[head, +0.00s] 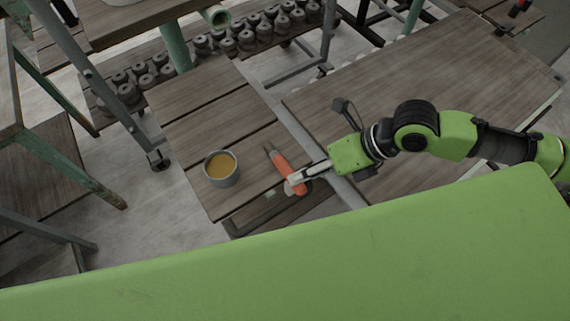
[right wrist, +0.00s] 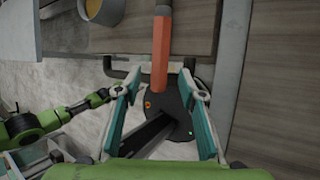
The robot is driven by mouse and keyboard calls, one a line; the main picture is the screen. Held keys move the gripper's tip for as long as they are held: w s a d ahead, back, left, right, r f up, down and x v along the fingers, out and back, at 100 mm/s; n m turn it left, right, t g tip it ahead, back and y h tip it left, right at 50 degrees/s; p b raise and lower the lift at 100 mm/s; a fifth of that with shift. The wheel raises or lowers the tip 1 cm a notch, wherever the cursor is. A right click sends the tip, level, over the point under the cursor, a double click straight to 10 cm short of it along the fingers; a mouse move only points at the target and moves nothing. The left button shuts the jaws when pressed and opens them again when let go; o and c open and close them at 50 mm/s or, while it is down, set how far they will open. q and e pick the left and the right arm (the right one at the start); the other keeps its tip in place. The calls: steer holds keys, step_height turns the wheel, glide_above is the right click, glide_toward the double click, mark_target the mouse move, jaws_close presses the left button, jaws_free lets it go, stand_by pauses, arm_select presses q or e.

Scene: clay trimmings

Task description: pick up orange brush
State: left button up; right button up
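The orange brush (head: 283,167) lies on the wooden slatted table, its orange handle toward the near edge and its grey end pointing away. In the right wrist view the handle (right wrist: 161,52) runs down between my right fingers. My right gripper (head: 297,184) is at the handle's near end. In the right wrist view this gripper (right wrist: 157,88) is open, with a gap on each side of the handle. Part of what looks like my left arm shows at the left of the right wrist view; its fingers are not clear there. The head view does not show it.
A grey cup (head: 221,179) with tan contents stands left of the brush; it also shows in the right wrist view (right wrist: 103,10). A metal bar (head: 290,122) edges the wooden table (head: 205,120). Shelves with several grey pots (head: 245,38) stand behind.

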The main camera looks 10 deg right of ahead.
mark_target(284, 168)
steer(key=shift+x, duration=1.4)
steer(key=shift+s, duration=0.1)
jaws_close()
steer(key=shift+r, duration=0.1)
